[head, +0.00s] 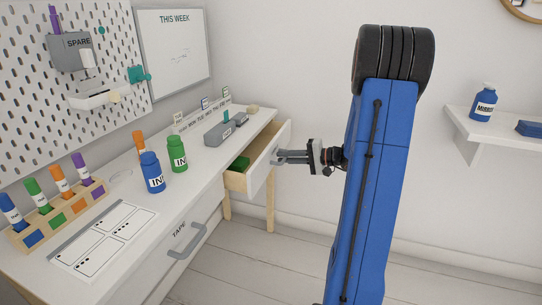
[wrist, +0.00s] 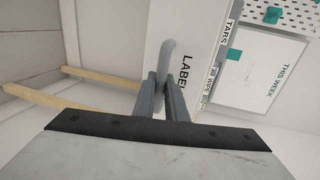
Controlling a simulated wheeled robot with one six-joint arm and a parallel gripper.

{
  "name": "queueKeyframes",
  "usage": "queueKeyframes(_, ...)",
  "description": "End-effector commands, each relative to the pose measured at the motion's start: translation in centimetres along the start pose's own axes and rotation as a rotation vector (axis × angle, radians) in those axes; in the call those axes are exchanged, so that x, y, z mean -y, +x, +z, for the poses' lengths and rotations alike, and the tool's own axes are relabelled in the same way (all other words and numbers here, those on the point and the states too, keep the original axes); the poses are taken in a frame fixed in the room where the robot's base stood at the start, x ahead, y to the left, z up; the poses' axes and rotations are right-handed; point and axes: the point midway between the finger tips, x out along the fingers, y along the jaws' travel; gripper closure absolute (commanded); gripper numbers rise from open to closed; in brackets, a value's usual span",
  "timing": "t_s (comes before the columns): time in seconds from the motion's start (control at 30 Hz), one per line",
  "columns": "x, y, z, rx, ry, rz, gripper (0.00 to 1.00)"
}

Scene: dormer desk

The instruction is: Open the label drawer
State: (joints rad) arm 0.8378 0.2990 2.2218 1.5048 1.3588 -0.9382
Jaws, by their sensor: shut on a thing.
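The label drawer (head: 270,163) stands pulled out from the right end of the white desk, its inside showing from above. A green item (head: 240,164) lies in it. In the wrist view its white front (wrist: 197,25) carries the word LABEL. My gripper (head: 284,156) is at the drawer front, its fingers closed on the grey drawer handle (wrist: 168,52). In the wrist view the fingers (wrist: 160,78) sit on either side of the handle. The fingers partly hide the handle.
A second drawer marked TAPE, with a grey handle (head: 187,240), is shut at the desk's front. Blue (head: 152,173) and green (head: 177,154) ink bottles stand on the desktop near the open drawer. A wall shelf (head: 490,128) is at right. The floor before the desk is clear.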

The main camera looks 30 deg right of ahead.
Motion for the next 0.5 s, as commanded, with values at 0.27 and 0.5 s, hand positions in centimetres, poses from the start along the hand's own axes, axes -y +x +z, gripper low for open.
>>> queueKeyframes(0.27, -1.4, -6.6, -0.1, -0.003, 0.001, 0.000, 1.00)
queueKeyframes(0.5, -2.2, -10.0, 0.0, -0.001, 0.000, 0.001, 1.00)
